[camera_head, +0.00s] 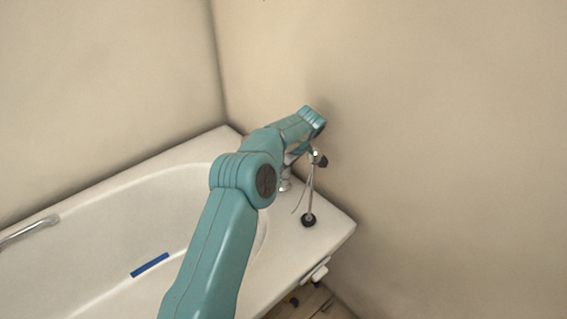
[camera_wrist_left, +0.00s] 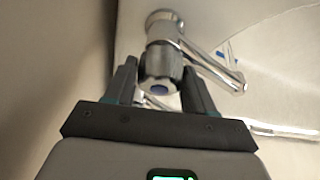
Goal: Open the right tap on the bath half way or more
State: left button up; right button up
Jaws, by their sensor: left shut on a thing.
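In the left wrist view my left gripper (camera_wrist_left: 159,66) is shut on a chrome tap knob (camera_wrist_left: 158,73) with a blue cap on its end, one dark finger on each side. A chrome spout (camera_wrist_left: 214,67) runs from the tap to the right, and a round chrome fitting (camera_wrist_left: 164,20) is beyond the knob. In the head view my teal arm covers this gripper and most of the tap. A chrome piece with a dark end (camera_head: 319,158) shows just right of the arm; I cannot tell which tap part it is. My right gripper is not in view.
The white bath (camera_head: 330,232) stands in the corner against beige walls (camera_head: 430,150). A thin rod rises from a black round base (camera_head: 308,220) on its rim, close to my arm. A blue strip (camera_head: 150,265) and a metal grab rail (camera_head: 30,231) are on the bath.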

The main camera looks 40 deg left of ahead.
pick_arm(q)
jog(key=shift+n+g+p, duration=0.3)
jog(key=shift+n+p, duration=0.35)
jog(key=shift+n, duration=0.25)
jog(key=o, duration=1)
jog(key=shift+c, duration=0.2)
notch_tip(320, 180, up, 20)
jog(key=p, duration=1)
jog(key=shift+p, duration=0.3)
